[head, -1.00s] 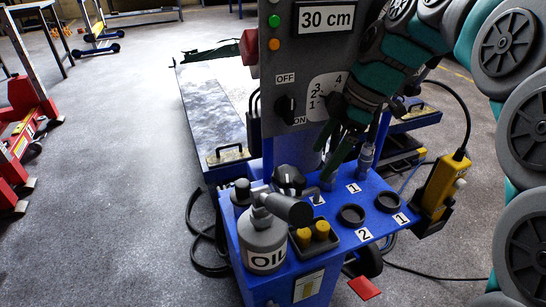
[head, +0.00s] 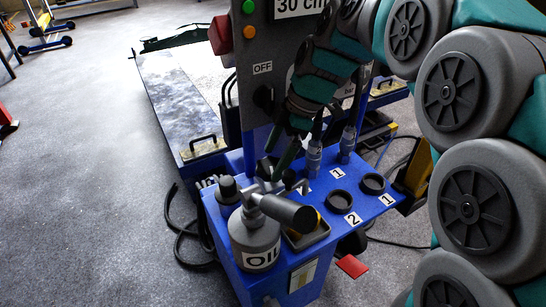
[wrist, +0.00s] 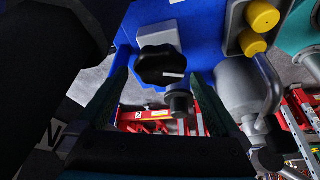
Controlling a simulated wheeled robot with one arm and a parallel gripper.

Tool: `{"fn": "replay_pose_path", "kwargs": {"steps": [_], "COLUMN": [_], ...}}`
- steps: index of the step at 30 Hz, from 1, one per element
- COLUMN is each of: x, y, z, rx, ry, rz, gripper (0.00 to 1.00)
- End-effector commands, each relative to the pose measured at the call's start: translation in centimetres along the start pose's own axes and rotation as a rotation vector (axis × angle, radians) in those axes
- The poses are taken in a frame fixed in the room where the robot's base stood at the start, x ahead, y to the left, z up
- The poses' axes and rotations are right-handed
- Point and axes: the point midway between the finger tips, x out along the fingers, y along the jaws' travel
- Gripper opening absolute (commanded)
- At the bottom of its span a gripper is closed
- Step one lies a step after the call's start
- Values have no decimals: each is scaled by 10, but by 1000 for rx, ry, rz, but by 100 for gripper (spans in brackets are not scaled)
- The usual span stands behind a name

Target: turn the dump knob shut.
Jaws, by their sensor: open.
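The dump knob (head: 263,167) is a black knob on the blue panel, behind the oil can, partly hidden by my gripper in the head view. In the wrist view the knob (wrist: 160,64) is scalloped, with a white mark pointing right, and sits on a grey block. My gripper (head: 278,163) reaches down over the knob in the head view. In the wrist view its two dark green fingers (wrist: 158,78) are open, one left and one right of the knob, with gaps visible. I cannot tell how far above the knob the fingertips are.
A grey oil can (head: 255,235) stands close in front of the knob. A black button (head: 228,188) is left of it. Grey fittings (head: 314,160) and black rings (head: 339,200) are right of it. The upright control box (head: 262,50) rises behind.

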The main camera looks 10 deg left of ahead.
Motion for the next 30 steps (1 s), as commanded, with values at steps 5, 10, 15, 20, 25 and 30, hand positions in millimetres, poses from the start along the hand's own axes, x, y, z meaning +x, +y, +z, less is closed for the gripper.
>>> {"fn": "replay_pose_path", "kwargs": {"steps": [5,10,15,20,25,30], "x": [13,13,13,13,13,13], "y": [0,0,0,0,0,0], "z": [0,0,0,0,0,0], "rx": [1,0,0,0,0,0], "ry": [0,0,0,0,0,0], "rz": [1,2,2,2,2,2], "gripper": [100,100,86,68,49,30]}}
